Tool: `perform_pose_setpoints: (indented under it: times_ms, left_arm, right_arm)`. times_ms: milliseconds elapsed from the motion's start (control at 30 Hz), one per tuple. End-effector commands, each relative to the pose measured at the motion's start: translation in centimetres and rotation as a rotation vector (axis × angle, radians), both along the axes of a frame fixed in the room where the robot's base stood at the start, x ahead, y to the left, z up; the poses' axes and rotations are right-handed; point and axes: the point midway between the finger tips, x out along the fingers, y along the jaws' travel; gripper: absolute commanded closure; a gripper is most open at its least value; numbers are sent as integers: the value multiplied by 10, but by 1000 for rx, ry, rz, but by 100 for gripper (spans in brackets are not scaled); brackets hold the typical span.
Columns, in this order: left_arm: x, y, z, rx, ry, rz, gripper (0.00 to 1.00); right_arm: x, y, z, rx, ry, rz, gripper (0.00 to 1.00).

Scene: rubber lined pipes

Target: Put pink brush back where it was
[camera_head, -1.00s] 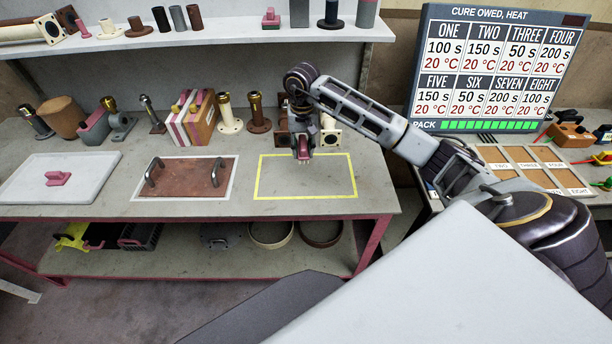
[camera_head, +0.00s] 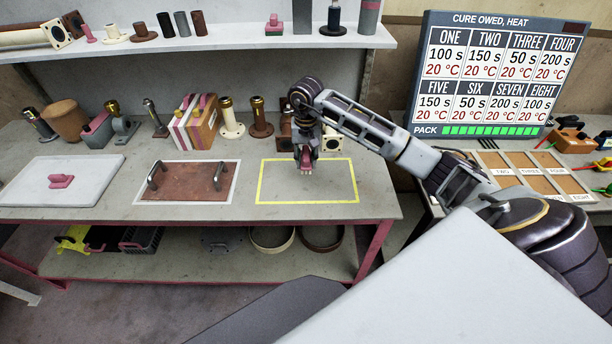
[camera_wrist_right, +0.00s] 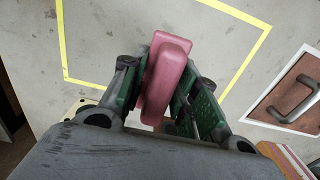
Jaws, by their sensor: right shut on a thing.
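My right gripper (camera_head: 306,160) is shut on a pink brush (camera_head: 306,167) over the back part of the yellow-outlined area on the table. In the right wrist view the brush (camera_wrist_right: 165,82) is a rounded pink block tilted between the two green-padded fingers (camera_wrist_right: 162,95). Its underside is mostly hidden; pale tips show below it in the head view. I cannot tell whether it touches the table. The yellow outline (camera_head: 262,181) has a bare grey surface inside. My left gripper is not in view.
A similar pink piece (camera_head: 60,181) lies on a white slab (camera_head: 92,172) at the left. A brown plate with two handles (camera_head: 195,180) lies left of the outline. Flanged pipes (camera_head: 229,117) and boxes stand along the table's back. Another pink-handled item (camera_head: 274,24) is on the shelf.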

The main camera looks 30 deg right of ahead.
Motion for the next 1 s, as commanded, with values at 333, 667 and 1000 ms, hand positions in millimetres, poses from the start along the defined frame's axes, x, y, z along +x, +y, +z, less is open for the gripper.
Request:
perform_pose_setpoints:
  times_ms: [333,667,1000]
  left_arm:
    - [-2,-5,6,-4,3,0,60]
    - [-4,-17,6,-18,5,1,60]
    - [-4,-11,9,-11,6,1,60]
  right_arm:
    - [0,1,-38,2,1,-1,92]
    - [0,0,-42,0,0,-1,92]
    - [-1,1,-61,2,3,0,92]
